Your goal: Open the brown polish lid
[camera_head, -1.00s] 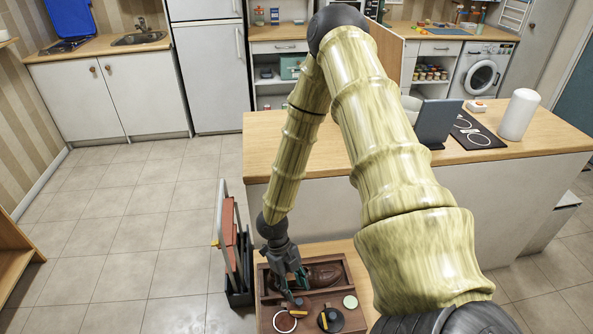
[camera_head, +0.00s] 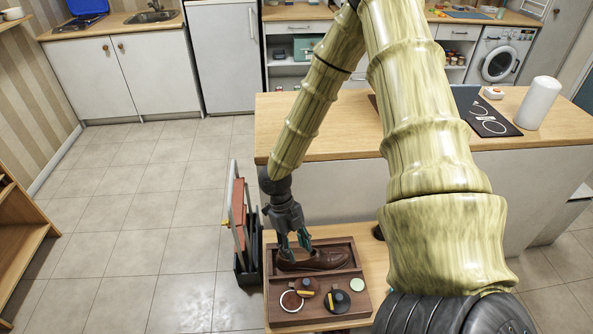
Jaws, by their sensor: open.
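A counter (camera_head: 330,135) is behind.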

